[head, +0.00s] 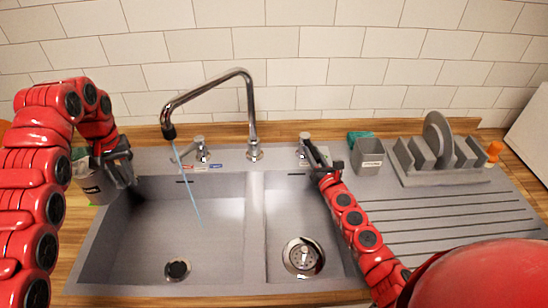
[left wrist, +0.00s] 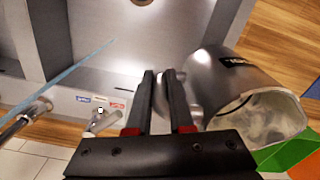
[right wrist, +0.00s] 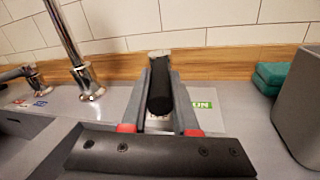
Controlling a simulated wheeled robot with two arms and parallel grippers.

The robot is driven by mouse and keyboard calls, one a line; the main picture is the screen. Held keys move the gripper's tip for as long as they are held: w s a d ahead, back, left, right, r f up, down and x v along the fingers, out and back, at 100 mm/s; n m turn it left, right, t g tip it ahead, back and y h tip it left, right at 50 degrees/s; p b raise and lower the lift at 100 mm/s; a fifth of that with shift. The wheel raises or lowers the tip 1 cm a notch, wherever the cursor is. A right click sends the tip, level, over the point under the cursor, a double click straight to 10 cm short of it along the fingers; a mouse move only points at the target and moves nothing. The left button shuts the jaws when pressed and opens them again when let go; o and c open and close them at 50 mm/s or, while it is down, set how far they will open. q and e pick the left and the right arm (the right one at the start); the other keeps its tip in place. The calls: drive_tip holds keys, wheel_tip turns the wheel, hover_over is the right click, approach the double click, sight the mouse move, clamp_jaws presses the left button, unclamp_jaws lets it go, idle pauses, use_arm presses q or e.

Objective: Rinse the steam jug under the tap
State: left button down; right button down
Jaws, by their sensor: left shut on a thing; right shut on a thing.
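The steam jug (head: 93,186) is at the left edge of the sink, away from the water. Its grey metal side and open mouth show in the left wrist view (left wrist: 240,75), with whitish residue inside. My left gripper (head: 122,168) is shut on the jug's handle; it cannot be told whether the jug rests on the counter. The tall chrome tap (head: 250,115) has its spout over the left basin, and a thin blue water stream (head: 187,183) falls from it. My right gripper (head: 326,172) is shut on the dark lever of the right tap handle (right wrist: 160,92).
The left basin (head: 205,235) and right basin (head: 278,215) are empty, with a divider between. A left tap handle (head: 198,148) stands behind the basin. A grey holder (head: 367,160), green sponge (right wrist: 278,78) and plate rack (head: 440,165) stand right, beside the ribbed drainboard (head: 450,215).

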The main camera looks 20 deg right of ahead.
use_arm(q)
drive_tip(key=shift+a, duration=0.1)
use_arm(e)
drive_tip(key=c, duration=0.7)
unclamp_jaws()
use_arm(q)
drive_tip(key=shift+w+f, duration=0.1)
drive_tip(key=shift+f, duration=0.1)
use_arm(e)
drive_tip(key=shift+s, duration=0.65)
use_arm(q)
drive_tip(key=shift+f+b, duration=0.55)
drive_tip(key=shift+b, duration=0.15)
use_arm(e)
drive_tip(key=shift+s+a, duration=0.2)
drive_tip(key=shift+s, duration=1.6)
drive_tip(key=shift+s+a, duration=0.15)
drive_tip(key=shift+s, duration=1.6)
drive_tip(key=shift+s+a, duration=0.2)
drive_tip(key=shift+s, duration=1.6)
